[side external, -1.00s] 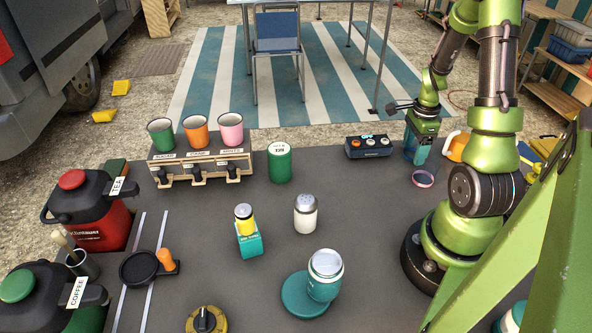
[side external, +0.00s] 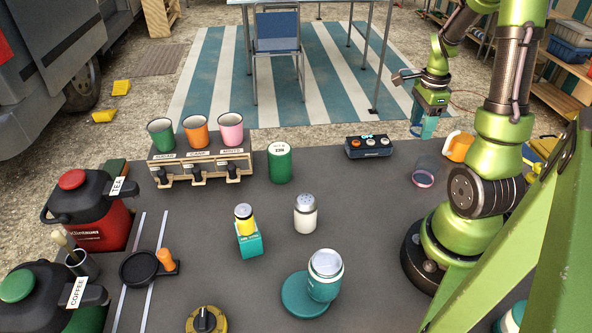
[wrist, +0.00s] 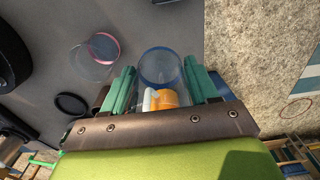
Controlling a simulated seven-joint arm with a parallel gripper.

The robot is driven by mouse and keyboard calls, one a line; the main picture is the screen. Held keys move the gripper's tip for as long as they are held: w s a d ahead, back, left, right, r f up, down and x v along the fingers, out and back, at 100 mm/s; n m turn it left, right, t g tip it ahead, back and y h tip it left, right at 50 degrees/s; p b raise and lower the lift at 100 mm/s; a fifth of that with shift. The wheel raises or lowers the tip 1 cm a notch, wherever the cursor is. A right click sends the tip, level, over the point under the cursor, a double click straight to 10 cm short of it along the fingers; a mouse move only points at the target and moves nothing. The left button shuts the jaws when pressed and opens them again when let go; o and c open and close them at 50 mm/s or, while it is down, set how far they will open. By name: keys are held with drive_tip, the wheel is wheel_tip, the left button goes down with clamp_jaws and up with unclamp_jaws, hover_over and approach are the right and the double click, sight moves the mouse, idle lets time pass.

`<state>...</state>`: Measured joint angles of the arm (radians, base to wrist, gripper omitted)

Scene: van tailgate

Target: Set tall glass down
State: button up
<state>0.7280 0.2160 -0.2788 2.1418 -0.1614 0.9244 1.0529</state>
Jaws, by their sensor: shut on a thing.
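My gripper (side external: 430,108) is shut on a clear, blue-tinted glass, which I take as the tall glass (side external: 419,130). In the side view it is held up near the table's far right edge, apart from the tabletop. In the wrist view the tall glass (wrist: 161,66) shows its round blue rim between the teal fingers of my gripper (wrist: 163,88). A second clear glass with a pink ring (side external: 423,178) stands on the table below and nearer the camera. It also shows left of the held glass in the wrist view (wrist: 98,58).
An orange mug (side external: 459,146) is near the right edge, close to my arm. A dark control box (side external: 369,147) lies to the left. A green can (side external: 280,163) and a white shaker (side external: 305,214) stand farther left. Grey table between them is bare.

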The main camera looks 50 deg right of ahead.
wheel_tip(320, 180, up, 7)
drive_tip(key=shift+r, duration=0.1)
drive_tip(key=w+a+r+n, duration=0.1)
drive_tip(key=w+a+n, duration=0.25)
drive_tip(key=w, duration=0.45)
drive_tip(key=w+a+n, duration=0.2)
drive_tip(key=w+a, duration=0.2)
drive_tip(key=w, duration=0.4)
drive_tip(key=n, duration=1.3)
hover_over(196, 221)
drive_tip(key=shift+m, duration=0.25)
wheel_tip(196, 221, down, 11)
drive_tip(key=shift+f, duration=0.2)
drive_tip(key=shift+w+f, duration=0.1)
drive_tip(key=shift+f, duration=2.2)
